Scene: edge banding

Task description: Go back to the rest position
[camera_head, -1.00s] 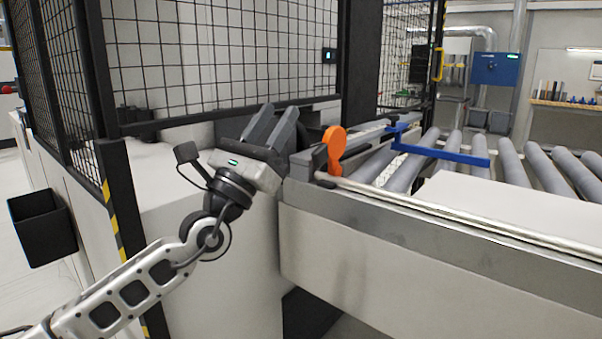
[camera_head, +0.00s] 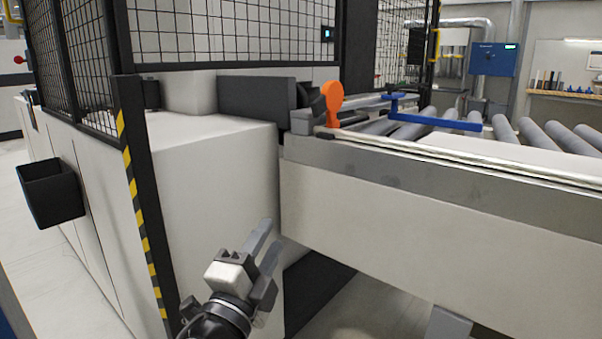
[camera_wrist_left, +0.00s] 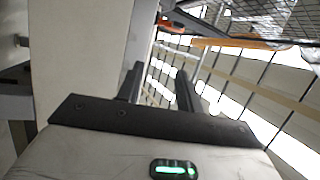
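My left gripper (camera_head: 262,246) is low in the head view, in front of the white machine cabinet and below the conveyor's level. Its two grey fingers point up and away from me. They stand apart with nothing between them. In the left wrist view the same two dark fingers (camera_wrist_left: 158,90) are parted, with an empty gap. My right gripper is in neither view.
The white cabinet (camera_head: 215,200) and the roller conveyor's metal side (camera_head: 430,185) stand close beyond the gripper. An orange lever (camera_head: 333,100) and a blue bar (camera_head: 435,121) sit on the conveyor. A black-yellow post (camera_head: 143,220) and black bin (camera_head: 50,192) are left. Floor shows below the conveyor.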

